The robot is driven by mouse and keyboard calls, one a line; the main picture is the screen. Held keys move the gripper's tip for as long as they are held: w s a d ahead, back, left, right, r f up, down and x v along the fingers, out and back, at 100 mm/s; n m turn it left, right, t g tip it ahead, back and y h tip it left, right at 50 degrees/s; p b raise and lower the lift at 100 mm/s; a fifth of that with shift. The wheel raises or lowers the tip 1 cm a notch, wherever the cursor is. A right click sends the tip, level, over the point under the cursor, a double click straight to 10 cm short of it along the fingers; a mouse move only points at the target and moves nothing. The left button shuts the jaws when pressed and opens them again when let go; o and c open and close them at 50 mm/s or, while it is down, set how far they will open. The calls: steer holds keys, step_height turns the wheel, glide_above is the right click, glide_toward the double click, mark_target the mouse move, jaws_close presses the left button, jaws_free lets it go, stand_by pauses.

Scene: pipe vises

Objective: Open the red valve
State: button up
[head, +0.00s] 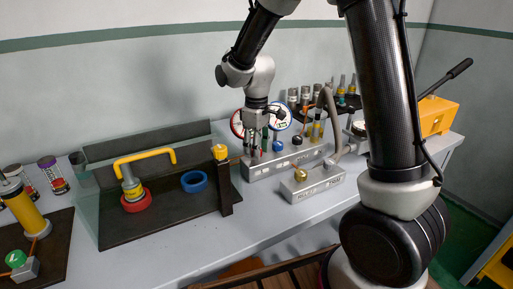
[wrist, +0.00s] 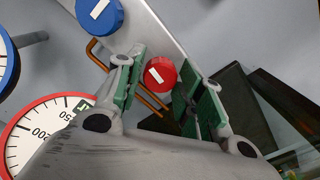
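The red valve (wrist: 159,74) is a round red knob with a short white slanted mark on its face. It sits on a grey metal block (wrist: 158,38), beside a blue knob (wrist: 100,14). In the wrist view my gripper (wrist: 160,82) is open, with one green-padded finger on each side of the red valve. I cannot tell whether the pads touch it. In the head view my gripper (head: 264,130) points down over the left end of the block (head: 258,171).
A red-rimmed gauge (wrist: 42,125) and a blue-rimmed gauge stand close by. A second block with a curved pipe (head: 333,110) stands in front. A black tray (head: 165,218) lies left.

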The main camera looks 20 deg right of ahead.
steer(key=shift+o, duration=0.6)
step_height(320, 180, up, 12)
stand_by(0.5)
